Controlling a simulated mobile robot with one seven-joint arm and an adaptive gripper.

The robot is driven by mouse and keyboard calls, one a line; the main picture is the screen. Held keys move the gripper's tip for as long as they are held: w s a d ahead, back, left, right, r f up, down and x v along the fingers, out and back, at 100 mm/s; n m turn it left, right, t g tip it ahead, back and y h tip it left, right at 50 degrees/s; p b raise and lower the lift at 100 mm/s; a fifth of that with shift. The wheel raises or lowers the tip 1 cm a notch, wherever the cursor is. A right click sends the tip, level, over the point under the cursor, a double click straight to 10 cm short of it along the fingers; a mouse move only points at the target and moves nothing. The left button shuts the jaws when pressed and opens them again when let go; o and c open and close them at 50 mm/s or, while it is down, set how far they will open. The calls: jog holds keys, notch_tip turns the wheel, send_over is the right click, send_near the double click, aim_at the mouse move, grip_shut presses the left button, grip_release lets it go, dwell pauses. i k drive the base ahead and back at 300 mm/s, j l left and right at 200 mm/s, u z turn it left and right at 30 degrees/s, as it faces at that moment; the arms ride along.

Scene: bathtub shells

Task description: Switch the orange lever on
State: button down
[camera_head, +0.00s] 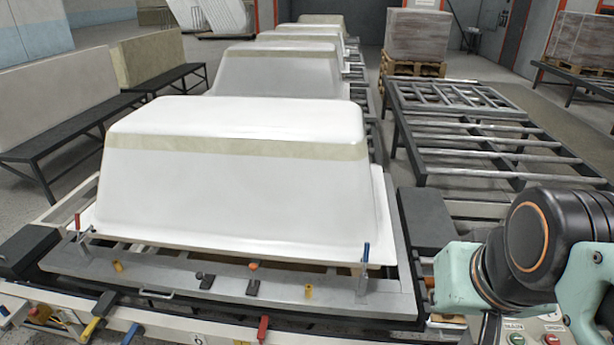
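A small orange-topped piece (253,266) stands on the grey front frame below the white tub shell, just behind a small black piece. Part of my arm, black and teal, fills the lower right. My gripper is not in view, so its place relative to the levers is hidden.
A white upturned tub shell (235,190) rests over the grey frame (185,275). Yellow (89,328), blue (133,333) and red (263,328) handles line the front edge. A control panel with buttons (530,335) sits under my arm. An empty roller rack (480,135) stands at the right.

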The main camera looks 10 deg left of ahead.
aim_at(252, 267)
jog(key=u, duration=1.2)
jog(key=z, duration=1.2)
jog(key=j+u, duration=0.15)
jog(key=u, duration=0.2)
jog(key=k+j+u, duration=0.1)
jog(key=u, duration=0.25)
jog(key=j+u, duration=0.35)
jog(key=i, duration=0.6)
